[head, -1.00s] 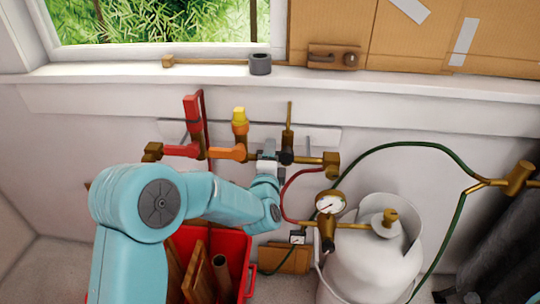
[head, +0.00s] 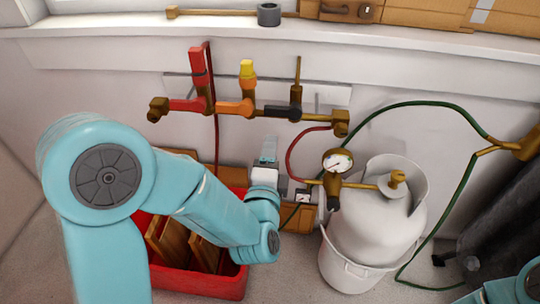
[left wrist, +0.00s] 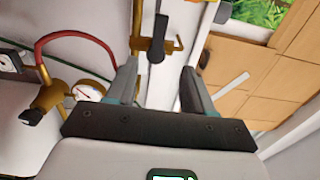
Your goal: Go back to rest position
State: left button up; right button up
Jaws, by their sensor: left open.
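My left gripper (head: 269,150) is open and empty below the brass gas manifold (head: 316,116) on the wall. In the left wrist view its two fingers (left wrist: 158,68) stand apart with nothing between them. A black valve lever (head: 282,111) lies along the manifold above the gripper; it also shows beyond the fingers in the left wrist view (left wrist: 158,38), apart from them. To its left are an orange lever (head: 234,108) under a yellow-topped valve (head: 247,69) and a red lever (head: 188,105) under a red upright part (head: 199,66). My right gripper is out of view.
A white gas cylinder (head: 375,225) with a pressure gauge (head: 337,162) stands right of the gripper. A red crate (head: 200,284) with wooden pieces is under my left arm. Red and green hoses (head: 465,205) run nearby. The window sill (head: 130,28) is above.

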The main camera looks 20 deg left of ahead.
pick_arm(q)
jog(key=shift+s, duration=0.1)
dwell(0.4)
jog(key=s+a+f+n+g+h+p, duration=0.1)
jog(key=s+a+f+g+p, duration=0.2)
jog(key=f, duration=0.6)
jog(key=s+f+n+g+h+p, duration=0.15)
jog(key=f+g+p, duration=0.25)
jog(key=f, duration=0.5)
jog(key=s+d+f+n+g+h, duration=0.3)
jog(key=s+d+f+n+g, duration=0.2)
jog(key=s+n, duration=0.2)
jog(key=s+d+f+n+g+h, duration=0.3)
jog(key=s+d+f+n+g, duration=0.2)
jog(key=s+n, duration=0.2)
jog(key=shift+s+p, duration=0.3)
jog(key=shift+s, duration=0.95)
jog(key=shift+n+h, duration=0.25)
